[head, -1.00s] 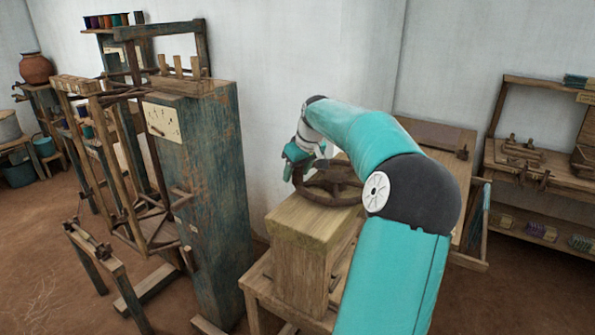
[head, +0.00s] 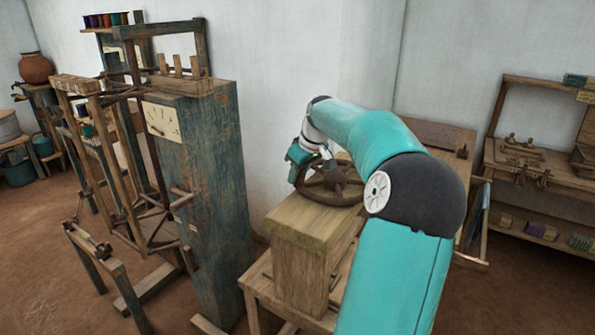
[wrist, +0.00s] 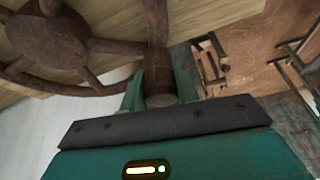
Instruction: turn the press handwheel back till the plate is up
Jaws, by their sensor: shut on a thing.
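The press handwheel (head: 345,193) is a dark brown spoked wheel lying flat on top of the wooden press (head: 300,235) in the head view. In the wrist view the handwheel (wrist: 48,42) fills the upper left, with its rim, hub and spokes showing. My gripper (wrist: 160,88) is shut on a round upright handle (wrist: 160,98) at the wheel's rim, one finger on each side. In the head view my gripper (head: 312,163) is at the wheel's far left edge, partly behind my arm. I cannot make out the press plate.
A tall blue-green loom cabinet (head: 200,190) with a wooden frame stands close on the left. A white wall (head: 290,70) is behind the press. A workbench with shelves (head: 535,165) is at the right.

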